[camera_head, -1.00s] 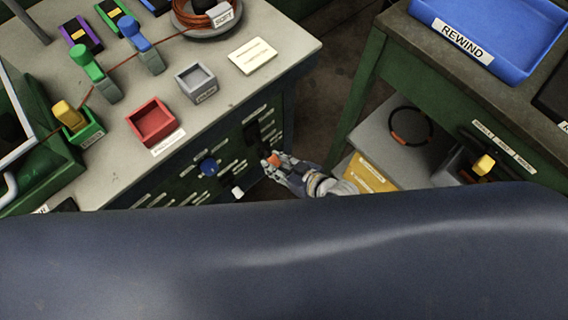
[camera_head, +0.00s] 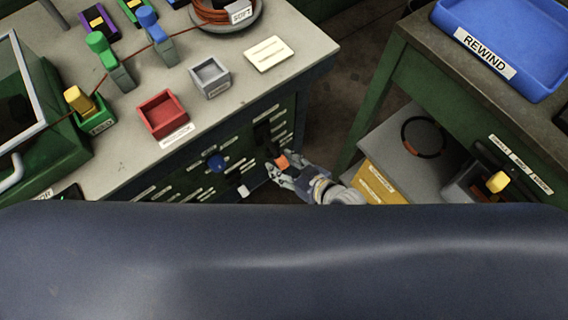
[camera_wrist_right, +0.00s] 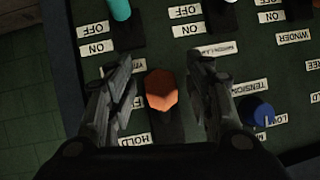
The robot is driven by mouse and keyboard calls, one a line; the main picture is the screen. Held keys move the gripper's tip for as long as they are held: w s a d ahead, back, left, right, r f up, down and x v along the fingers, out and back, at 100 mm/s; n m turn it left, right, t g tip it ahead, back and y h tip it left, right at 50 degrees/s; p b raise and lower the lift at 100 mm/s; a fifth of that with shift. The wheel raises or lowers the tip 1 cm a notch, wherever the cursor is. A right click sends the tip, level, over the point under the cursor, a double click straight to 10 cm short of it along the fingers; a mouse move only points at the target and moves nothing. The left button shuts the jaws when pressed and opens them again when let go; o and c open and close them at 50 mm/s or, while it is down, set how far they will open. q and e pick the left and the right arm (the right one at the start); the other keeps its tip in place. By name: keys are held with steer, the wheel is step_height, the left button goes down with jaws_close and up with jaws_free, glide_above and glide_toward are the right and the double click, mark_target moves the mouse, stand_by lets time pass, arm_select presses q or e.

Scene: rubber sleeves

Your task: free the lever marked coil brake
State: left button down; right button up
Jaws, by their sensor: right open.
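An orange lever knob (camera_head: 282,161) stands out from the dark green panel (camera_head: 185,185) on the front of the left bench. My right gripper (camera_head: 278,165) is at this knob. In the right wrist view the orange knob (camera_wrist_right: 161,89) lies between the two spread fingers of my right gripper (camera_wrist_right: 165,72), with a visible gap on each side. Beside its dark slot are a HOLD label (camera_wrist_right: 134,140) and a label partly hidden by the left finger. I cannot read a coil brake marking. My left gripper is not in view.
Close by on the panel are a blue knob (camera_head: 216,162) and a white knob (camera_head: 243,191). A red tray (camera_head: 163,114) and a grey tray (camera_head: 210,78) sit on the bench top. A yellow box (camera_head: 380,185) stands right of my gripper.

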steer(key=shift+s, duration=0.1)
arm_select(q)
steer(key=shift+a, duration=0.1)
arm_select(e)
steer(key=v, duration=1.2)
stand_by(0.4)
